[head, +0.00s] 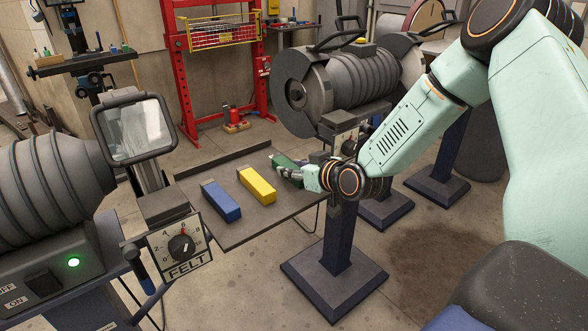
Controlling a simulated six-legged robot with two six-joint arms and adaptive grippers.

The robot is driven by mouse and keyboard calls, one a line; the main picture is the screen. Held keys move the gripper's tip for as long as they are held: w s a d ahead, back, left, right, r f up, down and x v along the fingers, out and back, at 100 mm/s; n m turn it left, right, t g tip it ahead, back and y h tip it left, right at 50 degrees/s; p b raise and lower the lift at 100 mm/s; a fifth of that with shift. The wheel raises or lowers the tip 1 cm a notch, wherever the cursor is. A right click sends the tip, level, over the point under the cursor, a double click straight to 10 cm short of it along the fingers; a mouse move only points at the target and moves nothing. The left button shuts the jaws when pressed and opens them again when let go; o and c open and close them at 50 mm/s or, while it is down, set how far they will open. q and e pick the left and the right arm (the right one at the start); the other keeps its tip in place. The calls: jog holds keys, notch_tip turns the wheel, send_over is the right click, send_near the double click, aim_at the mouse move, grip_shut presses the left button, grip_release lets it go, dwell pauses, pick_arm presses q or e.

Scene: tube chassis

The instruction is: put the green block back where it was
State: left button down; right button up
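A green block (285,160) is at the right side of a dark grey table top (225,232), next to my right gripper. My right gripper (287,173) reaches in from the right, with its visible finger against or just in front of the green block's near side. The other finger is hidden, so I cannot tell whether it grips the block, or whether the block touches the table. A yellow block (257,186) and a blue block (221,201) lie on the table to the left, roughly parallel and apart. My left gripper is not in view.
A grey machine (50,180) with a FELT dial (181,245) stands at the left front. Another large grey machine (345,85) on a dark pedestal is behind my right forearm. A red press frame (180,70) stands at the back. The table's front part is clear.

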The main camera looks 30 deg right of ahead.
jog(key=shift+o, duration=0.8)
jog(key=shift+a+r, duration=0.1)
jog(key=shift+a, duration=0.05)
jog(key=shift+o, duration=0.6)
jog(key=shift+a, duration=0.2)
jog(key=shift+w+d, duration=0.1)
jog(key=shift+d, duration=0.15)
jog(key=p+v, duration=0.4)
jog(key=v, duration=0.2)
jog(key=shift+s+r+p, duration=0.25)
jog(key=shift+r+p, duration=0.05)
jog(key=shift+p, duration=0.1)
jog(key=shift+p+v, duration=1.15)
jog(key=shift+p, duration=0.1)
jog(key=s+a+f+g+y+p, duration=0.1)
jog(key=s+a+f+g+p, duration=0.2)
jog(key=s+a+f+g, duration=0.75)
jog(key=s+a+f+g+h, duration=0.1)
jog(key=s+a+f, duration=0.1)
jog(key=s, duration=0.9)
jog(key=s+a+f+m+g+h, duration=0.1)
jog(key=s+a+f+g, duration=0.1)
jog(key=s, duration=0.8)
jog(key=shift+s+f, duration=0.35)
jog(key=shift+f, duration=0.45)
